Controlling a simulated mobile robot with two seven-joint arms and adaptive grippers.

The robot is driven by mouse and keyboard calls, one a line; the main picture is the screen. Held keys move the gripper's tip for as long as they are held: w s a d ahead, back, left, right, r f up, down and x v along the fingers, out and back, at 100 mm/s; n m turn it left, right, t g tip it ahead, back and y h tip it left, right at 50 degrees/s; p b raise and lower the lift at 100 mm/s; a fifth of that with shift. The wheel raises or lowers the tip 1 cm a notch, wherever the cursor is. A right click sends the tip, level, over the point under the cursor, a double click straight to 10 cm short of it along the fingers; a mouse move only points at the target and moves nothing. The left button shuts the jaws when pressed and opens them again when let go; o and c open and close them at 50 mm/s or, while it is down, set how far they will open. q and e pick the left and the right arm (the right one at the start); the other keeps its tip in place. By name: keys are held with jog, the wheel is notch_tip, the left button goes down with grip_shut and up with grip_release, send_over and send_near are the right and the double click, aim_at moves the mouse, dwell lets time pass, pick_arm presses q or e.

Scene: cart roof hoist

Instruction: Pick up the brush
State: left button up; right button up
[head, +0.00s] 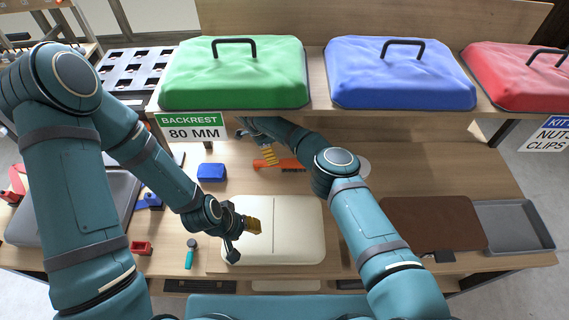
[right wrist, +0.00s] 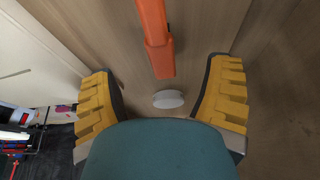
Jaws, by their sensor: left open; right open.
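The brush (head: 285,164) lies on the bench below the shelf in the head view, as a long orange piece partly hidden by my right arm. In the right wrist view its orange handle (right wrist: 156,45) comes in from the top, between the two fingers. My right gripper (head: 268,155) is open at the brush's left part, with yellow pads; it also shows in the right wrist view (right wrist: 163,68). The pads stand apart from the handle on both sides. My left gripper (head: 245,228) is over the cream pad (head: 295,245), open and holding nothing visible.
A shelf above the bench carries green (head: 235,75), blue (head: 400,75) and red (head: 520,72) covers. A blue block (head: 211,172), red block (head: 141,248) and green-handled tool (head: 191,254) lie left. A brown mat (head: 432,222) and grey tray (head: 515,227) lie right. A pale disc (right wrist: 168,99) is near the handle.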

aim_at(283, 161)
pick_arm(q)
jog(key=shift+f+b, duration=0.35)
pick_arm(e)
jog(key=x, duration=0.4)
jog(key=shift+d+f, duration=0.1)
jog(key=shift+f, duration=0.2)
pick_arm(q)
jog(key=shift+f+b, duration=0.75)
pick_arm(e)
jog(key=x, duration=0.4)
jog(key=shift+d+f, duration=0.2)
jog(key=shift+d, duration=0.05)
pick_arm(q)
jog(key=shift+a, duration=0.1)
pick_arm(e)
jog(key=shift+r, duration=0.1)
jog(key=c, duration=1.3)
